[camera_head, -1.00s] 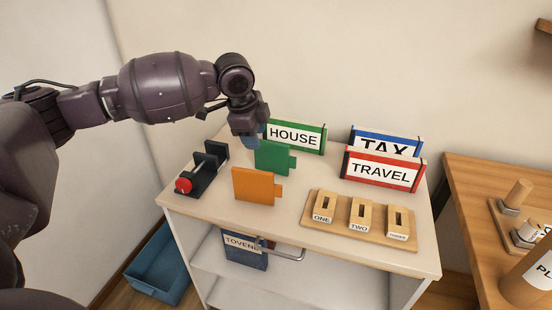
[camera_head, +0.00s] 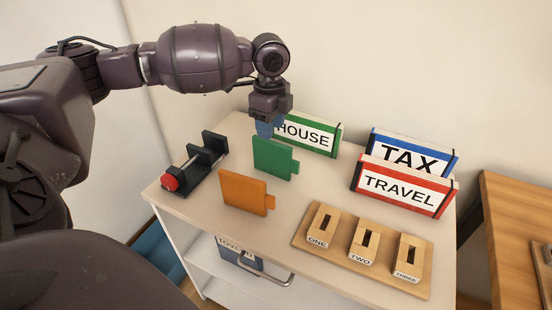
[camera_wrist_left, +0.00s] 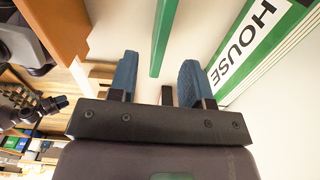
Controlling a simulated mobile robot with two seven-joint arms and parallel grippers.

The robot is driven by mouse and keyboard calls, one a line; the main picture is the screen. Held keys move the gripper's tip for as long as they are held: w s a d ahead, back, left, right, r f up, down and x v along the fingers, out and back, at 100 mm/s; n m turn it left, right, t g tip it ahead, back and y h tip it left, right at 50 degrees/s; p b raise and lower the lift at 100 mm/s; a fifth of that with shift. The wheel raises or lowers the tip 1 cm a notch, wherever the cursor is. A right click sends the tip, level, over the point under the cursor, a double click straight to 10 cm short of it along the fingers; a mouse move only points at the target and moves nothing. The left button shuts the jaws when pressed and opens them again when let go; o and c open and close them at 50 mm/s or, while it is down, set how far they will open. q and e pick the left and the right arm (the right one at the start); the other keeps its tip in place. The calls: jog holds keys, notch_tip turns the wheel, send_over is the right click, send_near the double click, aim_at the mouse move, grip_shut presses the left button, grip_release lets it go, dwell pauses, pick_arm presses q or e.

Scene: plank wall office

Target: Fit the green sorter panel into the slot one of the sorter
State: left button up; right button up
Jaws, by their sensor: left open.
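The green sorter panel (camera_head: 270,157) stands upright on the cabinet top, its tab toward the right. My left gripper (camera_head: 267,129) is open, pointing down just above and behind its upper edge. In the left wrist view the panel's edge (camera_wrist_left: 164,38) shows between the two blue fingers (camera_wrist_left: 157,68), touching neither that I can see. The sorter (camera_head: 385,271) is a wooden board with three slotted blocks; slot one (camera_head: 323,225) is the leftmost and is empty. My right gripper is not in view.
An orange panel (camera_head: 243,194) stands in front of the green one. A black holder with a red knob (camera_head: 171,183) is at left. HOUSE (camera_head: 318,137), TAX (camera_head: 425,157) and TRAVEL (camera_head: 400,187) binders stand behind. Cabinet top is clear between the panels and sorter.

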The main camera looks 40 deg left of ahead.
aim_at(273, 142)
pick_arm(q)
jog(key=f, duration=0.2)
jog(key=f+b, duration=0.1)
jog(key=f, duration=0.2)
jog(key=f+b, duration=0.1)
jog(key=f, duration=0.1)
jog(key=shift+w+d+f, duration=0.1)
jog(key=shift+d+f, duration=0.1)
jog(key=shift+d, duration=0.05)
jog(key=shift+r, duration=0.15)
grip_shut()
